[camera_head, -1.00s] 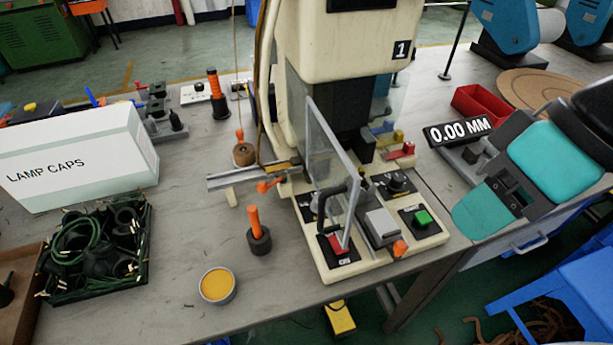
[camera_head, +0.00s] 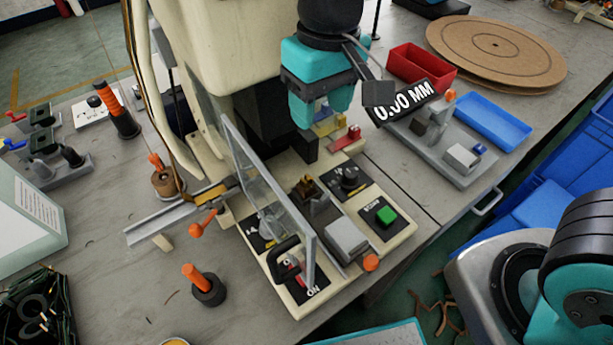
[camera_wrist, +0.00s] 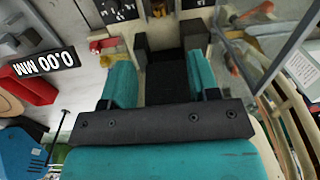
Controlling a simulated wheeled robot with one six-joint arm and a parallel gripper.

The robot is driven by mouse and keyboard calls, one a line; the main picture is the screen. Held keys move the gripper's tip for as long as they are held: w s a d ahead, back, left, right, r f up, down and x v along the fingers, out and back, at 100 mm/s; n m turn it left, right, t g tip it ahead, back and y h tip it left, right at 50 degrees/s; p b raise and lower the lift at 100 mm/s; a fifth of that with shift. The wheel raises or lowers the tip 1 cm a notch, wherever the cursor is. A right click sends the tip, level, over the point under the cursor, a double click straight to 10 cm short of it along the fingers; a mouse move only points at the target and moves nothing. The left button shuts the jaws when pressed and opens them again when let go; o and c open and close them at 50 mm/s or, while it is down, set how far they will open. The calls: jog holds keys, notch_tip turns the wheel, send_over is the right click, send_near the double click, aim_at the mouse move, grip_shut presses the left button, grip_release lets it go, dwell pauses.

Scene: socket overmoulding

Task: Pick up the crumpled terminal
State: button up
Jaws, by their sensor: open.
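A small brass-coloured piece (camera_head: 306,189) sits upright in the dark holder on the press base, behind the clear guard. It also shows at the top edge of the wrist view (camera_wrist: 159,8). It is too small to tell whether it is a crumpled terminal. My gripper (camera_head: 322,112) has teal fingers and is in the air above and behind that piece, beside the press column. In the wrist view its fingers (camera_wrist: 160,82) are apart with nothing between them, and the brass piece lies beyond their tips.
The press has a tilted clear guard (camera_head: 262,190) with a black handle, a green button (camera_head: 386,214) and an orange-knobbed lever (camera_head: 203,229). Right of it are a 0.00 MM gauge (camera_head: 403,102), a red bin (camera_head: 420,66) and a blue tray (camera_head: 492,121).

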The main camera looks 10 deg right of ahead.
notch_tip(320, 180, down, 2)
jog(key=w+a, duration=0.1)
jog(key=a, duration=0.1)
send_over(309, 181)
jog(key=shift+h, duration=0.3)
notch_tip(309, 181, down, 11)
jog(key=shift+a+f, duration=0.1)
jog(key=shift+f+p, duration=0.4)
jog(key=shift+f, duration=2.35)
jog(key=shift+c, duration=0.2)
jog(key=c, duration=1)
